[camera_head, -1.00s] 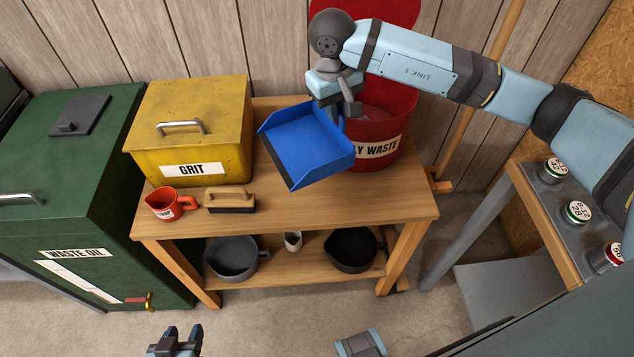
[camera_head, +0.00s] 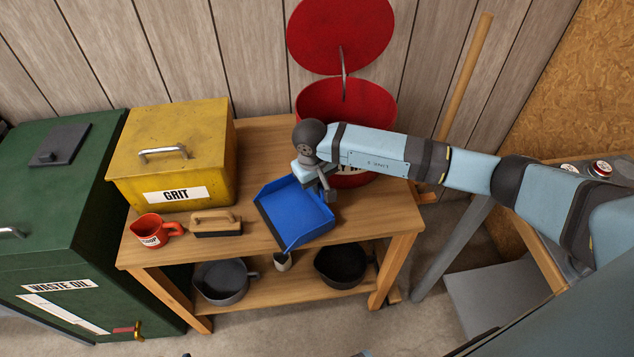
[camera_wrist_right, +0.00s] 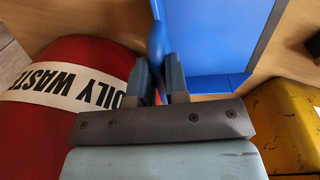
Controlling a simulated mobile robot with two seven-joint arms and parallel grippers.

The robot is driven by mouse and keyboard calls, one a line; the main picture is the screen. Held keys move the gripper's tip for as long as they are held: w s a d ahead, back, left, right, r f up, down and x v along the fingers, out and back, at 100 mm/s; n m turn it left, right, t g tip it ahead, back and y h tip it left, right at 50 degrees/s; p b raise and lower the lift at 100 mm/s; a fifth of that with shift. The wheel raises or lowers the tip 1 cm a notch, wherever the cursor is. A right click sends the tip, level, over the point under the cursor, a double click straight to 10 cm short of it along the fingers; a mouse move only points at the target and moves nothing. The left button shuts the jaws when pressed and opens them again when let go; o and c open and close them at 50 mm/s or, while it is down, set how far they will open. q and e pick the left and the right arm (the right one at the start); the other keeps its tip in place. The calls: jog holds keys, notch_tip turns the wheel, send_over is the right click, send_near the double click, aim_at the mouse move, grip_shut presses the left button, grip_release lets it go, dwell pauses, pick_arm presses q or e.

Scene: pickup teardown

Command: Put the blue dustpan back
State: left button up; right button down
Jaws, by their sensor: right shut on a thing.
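The blue dustpan (camera_head: 292,212) is over the front middle of the wooden bench, its open pan facing up. I cannot tell whether it touches the top. My right gripper (camera_head: 325,190) is at the pan's right side, shut on a blue part of it. In the right wrist view the fingers (camera_wrist_right: 160,85) grip a rounded blue part, with the flat blue pan (camera_wrist_right: 210,40) beside it. My left gripper is out of view, apart from perhaps a dark speck at the bottom edge.
On the wooden bench (camera_head: 385,215) stand a yellow grit box (camera_head: 175,155), a red mug (camera_head: 150,232), a brush (camera_head: 215,224) and a red oily waste bin (camera_head: 345,100) with its lid up. Pans (camera_head: 222,282) are on the lower shelf. A green waste oil cabinet (camera_head: 60,220) is at left.

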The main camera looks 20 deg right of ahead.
jog(key=shift+f, duration=0.1)
jog(key=shift+f, duration=0.15)
jog(key=c, duration=1.6)
grip_release()
jog(key=shift+b, duration=0.3)
jog(key=o, duration=0.5)
